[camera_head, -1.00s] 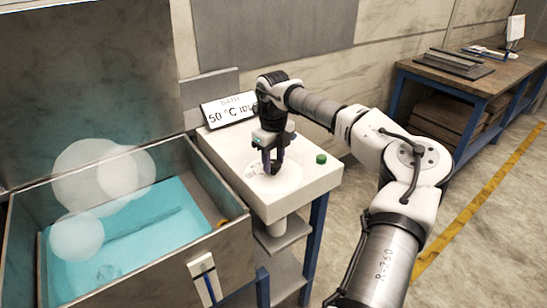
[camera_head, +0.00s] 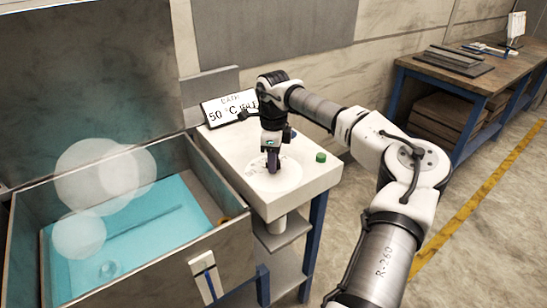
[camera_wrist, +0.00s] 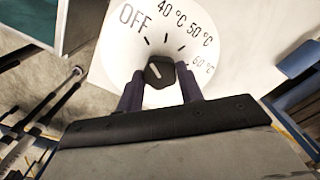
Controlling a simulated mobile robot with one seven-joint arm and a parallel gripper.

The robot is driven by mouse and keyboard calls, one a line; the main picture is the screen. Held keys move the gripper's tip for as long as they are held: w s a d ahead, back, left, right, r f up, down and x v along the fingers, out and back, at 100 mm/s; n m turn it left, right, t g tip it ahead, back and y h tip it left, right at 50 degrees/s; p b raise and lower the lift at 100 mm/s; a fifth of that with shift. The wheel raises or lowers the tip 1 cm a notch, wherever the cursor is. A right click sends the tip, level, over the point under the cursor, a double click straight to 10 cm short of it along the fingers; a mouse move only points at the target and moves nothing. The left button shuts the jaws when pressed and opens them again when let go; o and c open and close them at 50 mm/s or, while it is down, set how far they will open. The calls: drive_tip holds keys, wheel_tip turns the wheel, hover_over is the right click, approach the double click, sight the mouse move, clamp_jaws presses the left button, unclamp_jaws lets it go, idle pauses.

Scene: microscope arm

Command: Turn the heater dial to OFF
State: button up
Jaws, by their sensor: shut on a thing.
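The heater dial's black knob (camera_wrist: 160,72) stands at the middle of a white disc (camera_wrist: 118,50) printed OFF, 40 °C, 50 °C and 60 °C. My gripper (camera_wrist: 159,84) is shut on the knob, one finger on each side. A short pale pointer line on the knob points up and left, roughly toward the OFF side; its exact alignment with a tick is hard to tell. In the head view my gripper (camera_head: 272,163) points down over the disc (camera_head: 262,181), and the knob is hidden by the fingers.
The white housing (camera_head: 310,180) carries a green button (camera_head: 320,157) right of the dial. A display (camera_head: 215,113) reading about 50 °C stands behind, partly covered by my wrist. An open bath of blue water (camera_head: 180,205) lies left. A workbench (camera_head: 450,78) stands back right.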

drive_tip(key=shift+r, duration=0.1)
idle(0.3)
drive_tip(key=o, duration=1)
wheel_tip(320, 180, up, 14)
drive_tip(key=b, duration=0.2)
